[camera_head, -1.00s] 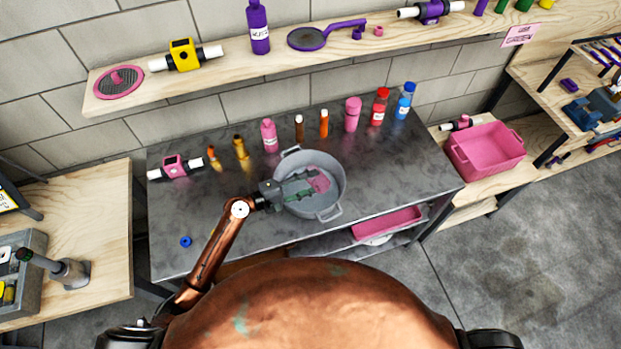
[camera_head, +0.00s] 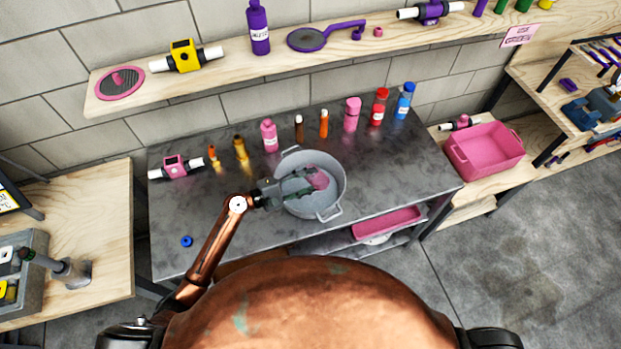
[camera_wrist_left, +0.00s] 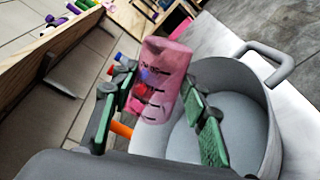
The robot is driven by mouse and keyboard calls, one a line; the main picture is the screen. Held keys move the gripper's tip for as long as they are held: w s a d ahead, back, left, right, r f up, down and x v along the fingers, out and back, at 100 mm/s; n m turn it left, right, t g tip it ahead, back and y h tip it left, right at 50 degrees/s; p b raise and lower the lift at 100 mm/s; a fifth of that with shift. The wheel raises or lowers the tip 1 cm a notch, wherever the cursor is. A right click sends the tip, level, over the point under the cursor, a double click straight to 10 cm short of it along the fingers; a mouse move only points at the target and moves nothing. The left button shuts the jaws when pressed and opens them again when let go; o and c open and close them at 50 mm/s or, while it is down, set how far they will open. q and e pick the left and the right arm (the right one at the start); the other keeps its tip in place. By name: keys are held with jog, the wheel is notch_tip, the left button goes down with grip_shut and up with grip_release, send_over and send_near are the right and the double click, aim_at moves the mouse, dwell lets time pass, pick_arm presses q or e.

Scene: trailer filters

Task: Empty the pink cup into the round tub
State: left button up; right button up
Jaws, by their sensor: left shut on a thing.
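The pink cup (camera_head: 318,180) is translucent with dark graduation marks; it also shows in the left wrist view (camera_wrist_left: 163,82). My left gripper (camera_head: 305,183) is shut on it, with green-padded fingers on either side (camera_wrist_left: 155,110). The cup is held over the round tub (camera_head: 330,203), a grey metal pot with two side handles on the dark table. In the head view the cup looks tilted. The tub's inside shows bare and grey in the left wrist view (camera_wrist_left: 235,115). What is in the cup cannot be made out clearly. My right gripper is not in view.
Several bottles, among them a pink one (camera_head: 269,135), a red one (camera_head: 379,108) and a blue one (camera_head: 404,101), stand behind the tub. A pink valve (camera_head: 175,167) and a blue ring (camera_head: 187,241) lie on the left. The table right of the tub is clear.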

pick_arm(q)
jog(key=shift+w+a+r+n+h+p, duration=0.2)
jog(key=shift+w+n+p, duration=0.2)
jog(key=shift+n, duration=0.3)
jog(key=shift+w+a+r+n+h+p, duration=0.1)
jog(key=shift+w+a+r+n+p, duration=0.15)
jog(key=shift+n+p, duration=0.35)
dwell(1.2)
dwell(0.8)
